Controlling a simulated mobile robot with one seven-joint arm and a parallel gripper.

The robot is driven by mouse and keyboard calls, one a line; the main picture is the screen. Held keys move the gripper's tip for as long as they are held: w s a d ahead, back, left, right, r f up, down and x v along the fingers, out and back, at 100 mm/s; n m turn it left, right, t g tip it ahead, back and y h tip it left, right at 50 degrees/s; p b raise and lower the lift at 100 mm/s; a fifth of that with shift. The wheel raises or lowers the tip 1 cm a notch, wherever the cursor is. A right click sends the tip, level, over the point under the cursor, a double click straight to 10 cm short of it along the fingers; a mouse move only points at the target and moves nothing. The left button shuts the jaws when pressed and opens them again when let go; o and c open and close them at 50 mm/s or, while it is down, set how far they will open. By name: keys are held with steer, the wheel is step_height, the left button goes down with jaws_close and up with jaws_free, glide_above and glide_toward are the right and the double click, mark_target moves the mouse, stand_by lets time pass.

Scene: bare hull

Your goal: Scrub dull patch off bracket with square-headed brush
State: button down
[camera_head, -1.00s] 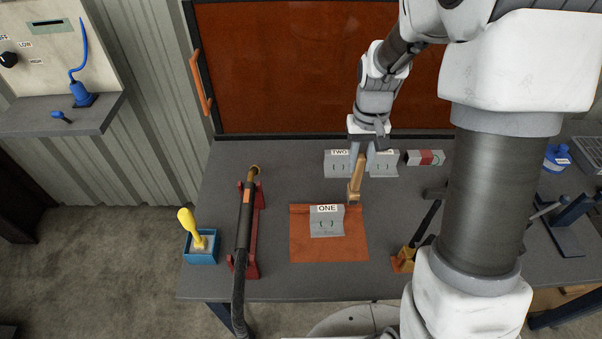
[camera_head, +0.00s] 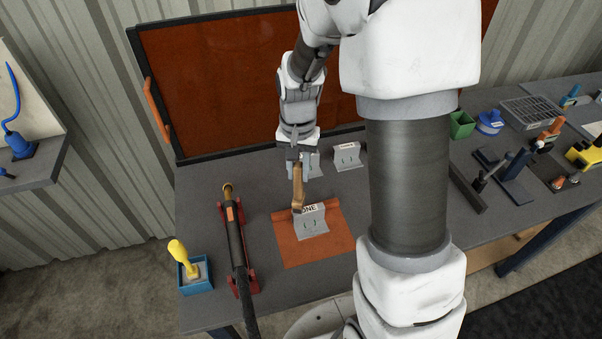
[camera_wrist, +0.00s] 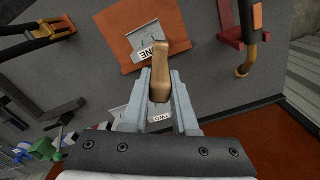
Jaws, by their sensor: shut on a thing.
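The grey bracket labelled ONE (camera_head: 313,226) stands on an orange-brown mat (camera_head: 335,250) on the grey bench. My gripper (camera_head: 299,170) is shut on a wooden-handled brush (camera_head: 298,188), which points down. Its lower end is at the upper left corner of bracket ONE in the head view; I cannot tell if it touches. In the wrist view the brush (camera_wrist: 161,75) lies between the fingers and overlaps the bracket's label edge (camera_wrist: 150,43). The brush head's shape is hidden, and I cannot make out a dull patch.
Bracket TWO (camera_wrist: 160,116) is partly hidden behind my gripper; another bracket (camera_head: 348,157) stands to its right. A black hosed tool (camera_head: 236,240) rests on a red stand left of the mat. A yellow-handled tool (camera_head: 179,252) stands in a blue tub (camera_head: 196,287). Clamps stand at right.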

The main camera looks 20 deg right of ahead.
steer(key=s+m+p, duration=0.1)
steer(key=m, duration=0.3)
steer(key=s+r+m, duration=0.1)
steer(key=m, duration=0.3)
steer(key=s+m+p, duration=0.1)
steer(key=m, duration=0.3)
steer(key=shift+s+r+p, duration=0.3)
steer(key=shift+s+r, duration=0.05)
steer(key=shift+s, duration=0.05)
steer(key=shift+f, duration=0.1)
step_height(320, 180, down, 8)
steer(key=b, duration=0.6)
steer(key=shift+b, duration=0.4)
steer(key=shift+f, duration=0.4)
